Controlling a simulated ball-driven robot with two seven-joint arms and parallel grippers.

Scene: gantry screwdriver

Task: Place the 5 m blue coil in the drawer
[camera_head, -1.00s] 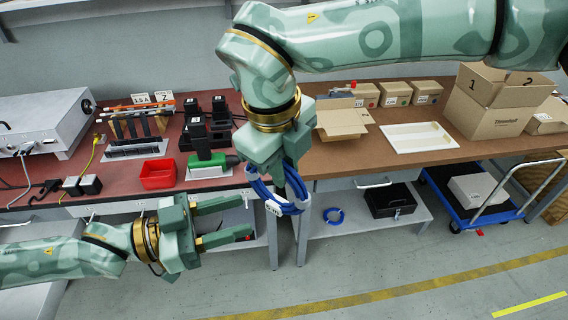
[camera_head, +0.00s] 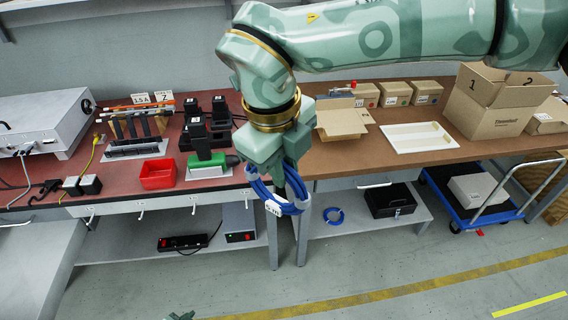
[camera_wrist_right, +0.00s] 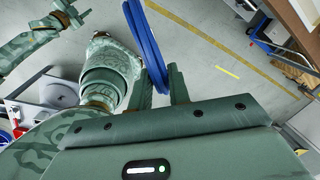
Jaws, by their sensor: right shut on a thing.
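The blue coil (camera_head: 292,208) hangs from my right gripper (camera_head: 280,180), with a white label that seems to read 5 m. The gripper points down and is shut on it, in front of the bench edge. In the right wrist view the coil (camera_wrist_right: 148,45) rises as a blue band by the fingers (camera_wrist_right: 160,88). Only a tip of my left gripper (camera_head: 180,316) shows at the bottom edge of the head view; its jaws cannot be judged. Closed-looking drawer fronts with handles (camera_head: 140,212) sit under the red bench top, another handle (camera_head: 375,184) under the brown one.
A second blue coil (camera_head: 334,216) lies on the lower shelf beside a black box (camera_head: 390,200). A blue cart (camera_head: 470,200) stands right. The floor in front is clear.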

